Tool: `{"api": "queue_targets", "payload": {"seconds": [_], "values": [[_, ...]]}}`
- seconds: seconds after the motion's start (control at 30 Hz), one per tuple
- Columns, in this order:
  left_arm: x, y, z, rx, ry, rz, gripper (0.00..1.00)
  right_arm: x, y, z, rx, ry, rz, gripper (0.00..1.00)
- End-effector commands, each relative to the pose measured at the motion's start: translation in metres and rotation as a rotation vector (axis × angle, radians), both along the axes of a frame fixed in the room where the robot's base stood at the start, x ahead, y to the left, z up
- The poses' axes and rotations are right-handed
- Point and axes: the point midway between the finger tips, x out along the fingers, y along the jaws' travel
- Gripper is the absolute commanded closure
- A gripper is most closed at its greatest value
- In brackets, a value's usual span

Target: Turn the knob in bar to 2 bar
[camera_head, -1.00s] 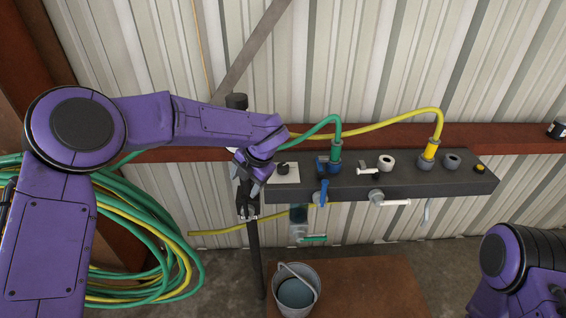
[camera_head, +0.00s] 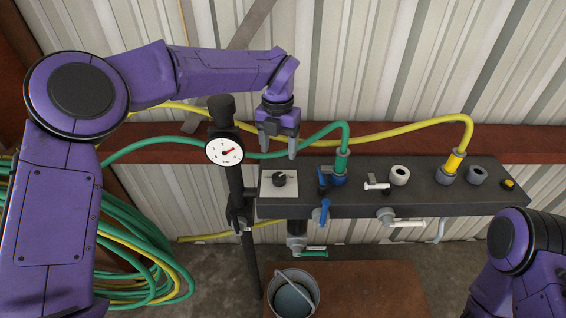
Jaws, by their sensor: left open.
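A black knob (camera_head: 279,179) sits on a white square plate (camera_head: 266,190) at the left end of the dark manifold. A round white gauge (camera_head: 225,151) with a red needle stands on a black post just left of it; its numbers are too small to read. My left gripper (camera_head: 278,151) points down, open and empty, above and behind the knob and apart from it. Of my right arm only purple links show at the lower right; its gripper is out of view.
The manifold (camera_head: 415,200) carries a blue valve (camera_head: 323,212), a green hose fitting (camera_head: 341,163), a yellow hose fitting (camera_head: 453,162) and white-handled valves. A bucket (camera_head: 292,294) stands below. Coiled hoses (camera_head: 140,262) hang at left. Corrugated wall stands close behind.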

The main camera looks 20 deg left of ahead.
Motion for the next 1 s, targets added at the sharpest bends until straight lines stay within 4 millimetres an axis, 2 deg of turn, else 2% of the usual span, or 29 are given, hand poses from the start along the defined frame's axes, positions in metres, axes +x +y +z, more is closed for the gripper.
{"api": "queue_targets", "payload": {"seconds": [0.17, 0.4, 0.6, 0.93, 1.0], "values": [[-0.001, 0.003, -0.014, 0.003, 0.003, 0.002, 0.33, 0.000, 0.000, 0.005, 0.000, 0.000, 0.000, 0.57], [-0.003, 0.006, -0.067, 0.003, 0.004, 0.008, 0.33, 0.000, 0.000, 0.020, 0.000, 0.001, 0.000, 0.57], [-0.002, 0.004, -0.098, 0.002, 0.002, 0.006, 0.33, 0.000, 0.000, 0.027, 0.000, 0.000, 0.000, 0.57], [-0.001, 0.003, -0.106, 0.001, -0.001, 0.004, 0.33, 0.000, 0.000, 0.027, 0.001, 0.001, 0.000, 0.57], [-0.001, 0.003, -0.106, 0.001, -0.001, 0.004, 0.56, 0.000, 0.000, 0.026, 0.001, 0.001, 0.000, 0.57]]}}
